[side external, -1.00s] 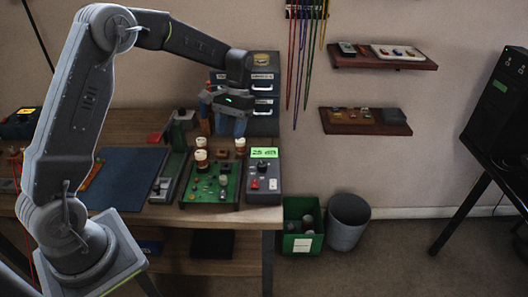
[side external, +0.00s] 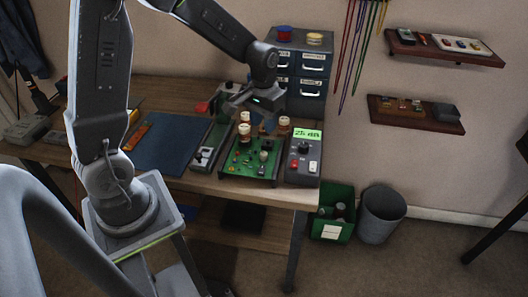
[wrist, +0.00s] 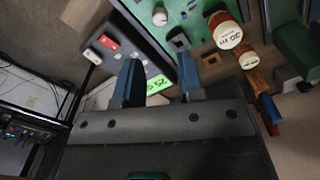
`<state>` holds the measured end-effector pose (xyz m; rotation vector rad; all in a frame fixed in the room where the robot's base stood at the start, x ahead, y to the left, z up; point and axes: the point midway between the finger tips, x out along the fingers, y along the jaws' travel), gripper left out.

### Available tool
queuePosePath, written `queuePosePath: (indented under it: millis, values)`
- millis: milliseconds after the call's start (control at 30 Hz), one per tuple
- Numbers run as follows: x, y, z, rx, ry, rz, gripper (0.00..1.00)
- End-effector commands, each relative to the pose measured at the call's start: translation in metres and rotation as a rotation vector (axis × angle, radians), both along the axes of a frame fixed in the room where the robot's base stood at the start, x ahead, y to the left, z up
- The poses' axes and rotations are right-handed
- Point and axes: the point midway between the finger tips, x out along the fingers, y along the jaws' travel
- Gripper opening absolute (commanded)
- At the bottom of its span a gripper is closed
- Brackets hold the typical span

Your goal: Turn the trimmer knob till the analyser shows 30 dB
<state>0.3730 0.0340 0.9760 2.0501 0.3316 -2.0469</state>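The analyser (side external: 303,168) is a dark grey box whose green screen (side external: 307,134) reads 25 dB. The screen (wrist: 158,84) shows turned on its side in the wrist view, between my finger tips. A small pale-topped knob (side external: 264,155) stands on the green circuit board (side external: 240,170) left of the analyser; it looks like the trimmer knob, and in the wrist view it is the pale knob (wrist: 160,16) at the top. My gripper (side external: 259,122) is above the rear of the board, fingers down. In the wrist view its blue fingers (wrist: 160,73) are apart with nothing between them.
Grey drawers (side external: 300,85) stand behind. A blue mat (side external: 165,145) lies to the left. A green bin (side external: 331,213) and a grey bin (side external: 381,214) stand on the floor at right.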

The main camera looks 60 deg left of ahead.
Motion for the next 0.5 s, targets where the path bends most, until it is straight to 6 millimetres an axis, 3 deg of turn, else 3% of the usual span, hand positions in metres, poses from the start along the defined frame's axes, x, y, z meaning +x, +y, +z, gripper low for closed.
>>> queuePosePath:
  millis: [300, 500]
  values:
    - [-0.001, 0.0, -0.067, 0.0, 0.007, 0.0, 0.35]
    - [0.0, 0.0, -0.097, 0.001, 0.004, 0.0, 0.35]
